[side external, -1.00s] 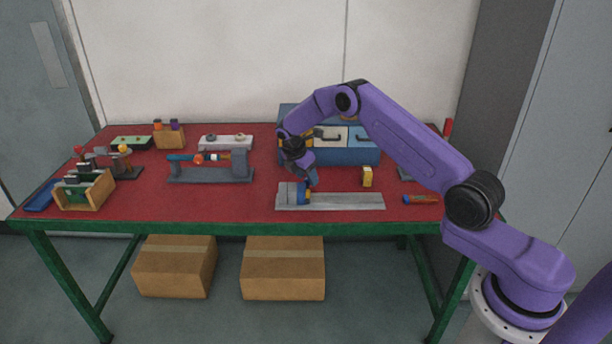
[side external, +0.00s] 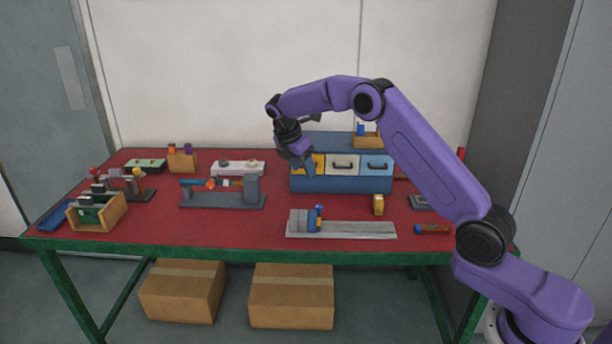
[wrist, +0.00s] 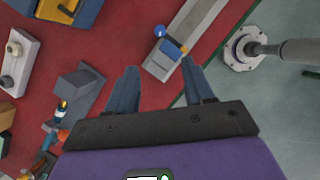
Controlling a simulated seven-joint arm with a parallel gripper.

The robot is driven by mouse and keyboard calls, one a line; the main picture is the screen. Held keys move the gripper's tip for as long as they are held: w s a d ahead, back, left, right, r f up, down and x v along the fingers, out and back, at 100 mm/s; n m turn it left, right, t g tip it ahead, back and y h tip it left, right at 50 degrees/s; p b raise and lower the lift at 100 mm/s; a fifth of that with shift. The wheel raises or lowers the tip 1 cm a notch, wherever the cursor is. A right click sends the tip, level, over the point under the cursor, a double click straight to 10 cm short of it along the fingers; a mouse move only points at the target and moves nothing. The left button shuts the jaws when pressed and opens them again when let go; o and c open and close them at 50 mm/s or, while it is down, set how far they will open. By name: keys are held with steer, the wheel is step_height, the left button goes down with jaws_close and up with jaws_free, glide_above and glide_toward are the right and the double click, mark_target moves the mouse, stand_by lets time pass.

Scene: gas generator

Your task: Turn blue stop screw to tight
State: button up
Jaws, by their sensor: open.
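A blue stop piece with a small blue knob on top (side external: 319,213) stands at the right end of a grey block (side external: 302,221), on a long pale grey rail (side external: 360,230) near the table's front edge. In the wrist view the blue knob (wrist: 159,32) and the blue stop (wrist: 170,48) show with a small yellow tip (wrist: 184,49) beside them. My gripper (side external: 309,168) is raised above and behind the rail. In the wrist view my gripper (wrist: 160,78) has its two fingers apart with nothing between them. It does not touch the stop. I cannot tell how tight the screw is.
A blue drawer cabinet (side external: 340,185) stands behind my gripper. A dark grey fixture (side external: 222,201) stands to the left. Red tabletop is clear between them.

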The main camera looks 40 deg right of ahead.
mark_target(319, 206)
steer(key=shift+a+r, duration=0.15)
steer(key=shift+r, duration=0.15)
steer(key=d+f+n, duration=0.1)
steer(key=d+f, duration=0.1)
steer(key=f, duration=0.3)
steer(key=d+f+n+t, duration=0.1)
steer(key=d+f+n, duration=0.1)
steer(key=f, duration=0.3)
steer(key=d+f+n, duration=0.1)
steer(key=d+f, duration=0.2)
steer(key=f, duration=0.3)
steer(key=shift+f+n+t, duration=0.1)
steer(key=shift+n+t, duration=0.2)
steer(key=shift+t, duration=0.1)
jaws_close()
